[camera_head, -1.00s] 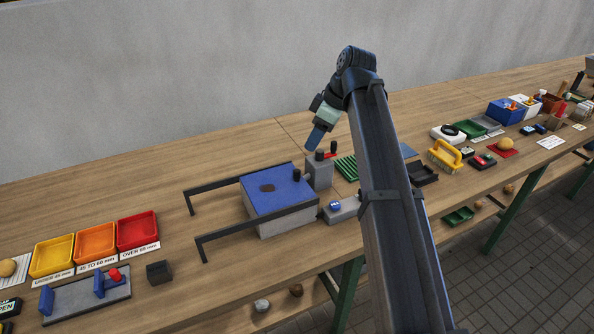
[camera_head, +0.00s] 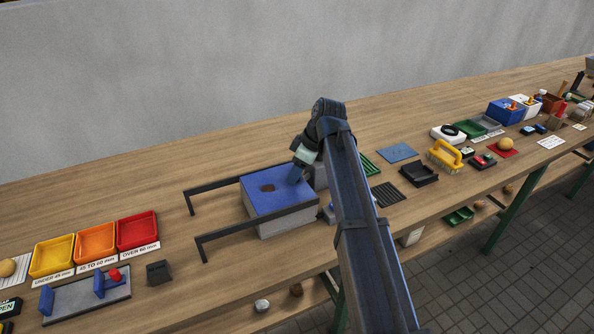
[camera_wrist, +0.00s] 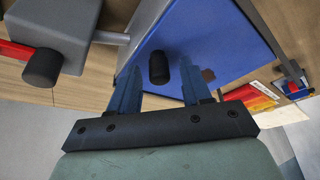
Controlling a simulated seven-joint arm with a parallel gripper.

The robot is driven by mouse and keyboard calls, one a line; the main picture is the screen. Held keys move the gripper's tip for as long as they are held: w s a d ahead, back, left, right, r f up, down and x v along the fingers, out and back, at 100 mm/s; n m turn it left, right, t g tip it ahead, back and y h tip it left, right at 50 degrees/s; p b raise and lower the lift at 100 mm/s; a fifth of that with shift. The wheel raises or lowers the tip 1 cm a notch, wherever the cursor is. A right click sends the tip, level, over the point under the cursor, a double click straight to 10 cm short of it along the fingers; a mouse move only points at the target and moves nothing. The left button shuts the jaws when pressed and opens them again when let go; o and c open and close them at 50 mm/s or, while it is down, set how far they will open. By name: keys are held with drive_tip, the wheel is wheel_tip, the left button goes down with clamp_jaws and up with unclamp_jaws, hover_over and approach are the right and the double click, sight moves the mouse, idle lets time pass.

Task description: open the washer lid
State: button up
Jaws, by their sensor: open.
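The washer (camera_head: 285,224) is a grey box on the bench with a flat blue lid (camera_head: 262,204), which lies closed on top. The lid has a dark hole near its middle. A black knob (camera_wrist: 158,68) stands on the lid and shows in the wrist view. My gripper (camera_head: 294,181) is over the lid's right part, pointing down at a tilt. In the wrist view its two blue fingers (camera_wrist: 160,80) are apart, one on each side of the knob's line. I cannot tell whether they touch it. In the head view the gripper hides the knob.
Two black rails (camera_head: 265,228) run along the washer's long sides and stick out left. A grey block with a black knob (camera_wrist: 42,68) stands beside the washer. Yellow, orange and red trays (camera_head: 137,231) sit at left. The bench behind the washer is clear.

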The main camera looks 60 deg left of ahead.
drive_tip(key=shift+f, duration=0.2)
drive_tip(key=shift+c, duration=0.4)
clamp_jaws()
